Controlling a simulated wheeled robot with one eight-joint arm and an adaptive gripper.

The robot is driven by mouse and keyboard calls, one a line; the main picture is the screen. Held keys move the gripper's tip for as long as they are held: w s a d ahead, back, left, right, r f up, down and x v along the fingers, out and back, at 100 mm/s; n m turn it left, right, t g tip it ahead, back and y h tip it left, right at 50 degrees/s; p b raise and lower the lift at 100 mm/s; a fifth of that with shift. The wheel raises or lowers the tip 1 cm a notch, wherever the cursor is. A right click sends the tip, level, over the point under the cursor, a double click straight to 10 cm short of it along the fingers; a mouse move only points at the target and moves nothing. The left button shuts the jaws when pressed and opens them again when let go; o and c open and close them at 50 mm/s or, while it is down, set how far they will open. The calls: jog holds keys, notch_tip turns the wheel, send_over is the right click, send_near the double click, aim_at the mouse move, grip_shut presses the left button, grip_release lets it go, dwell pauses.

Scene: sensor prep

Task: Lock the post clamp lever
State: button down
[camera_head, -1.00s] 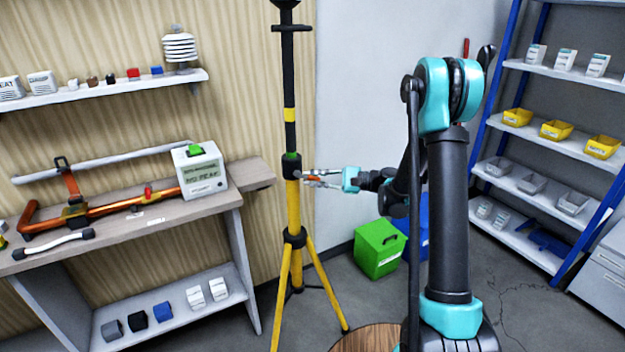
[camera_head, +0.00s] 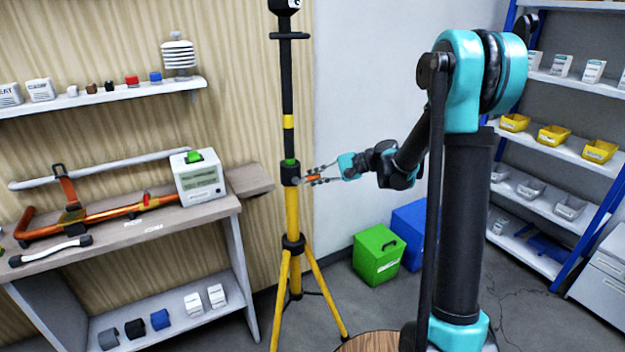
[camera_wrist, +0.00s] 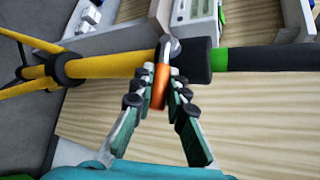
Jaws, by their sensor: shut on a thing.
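The post (camera_head: 290,215) is a yellow and black pole on a yellow tripod, standing upright right of the bench. Its black clamp collar (camera_head: 290,173) sits just below a green band; in the wrist view the collar (camera_wrist: 192,60) lies across the top middle. An orange lever (camera_wrist: 160,87) sticks out from the collar's side; it also shows small in the head view (camera_head: 313,178). My gripper (camera_wrist: 160,80) has its fingers closed on both sides of the lever. In the head view my gripper (camera_head: 312,176) reaches the post from the right. The lever's latch detail is partly hidden by the fingers.
The bench (camera_head: 150,225) with orange pipework and a white meter (camera_head: 200,177) stands left of the post. Green (camera_head: 379,254) and blue (camera_head: 409,232) boxes are on the floor behind. A shelf rack (camera_head: 560,150) stands right. A round wooden top (camera_head: 368,341) is low in front.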

jog(key=c, duration=1.5)
grip_release()
jog(key=v, duration=1.2)
jog(key=s+d+f+n+t+h, duration=0.1)
jog(key=s+d+f+h, duration=0.3)
jog(key=s, duration=0.4)
jog(key=s+d+f+n+t+h, duration=0.1)
jog(key=s+d+f+n+h, duration=0.2)
jog(key=s, duration=0.6)
jog(key=s+d+f+n+t+h, duration=0.1)
jog(key=s+d+f+h, duration=0.5)
jog(key=s+d+f, duration=0.2)
notch_tip(320, 180, down, 2)
jog(key=shift+s+f+n, duration=0.15)
jog(key=shift+s+n, duration=0.2)
jog(key=shift+n, duration=0.05)
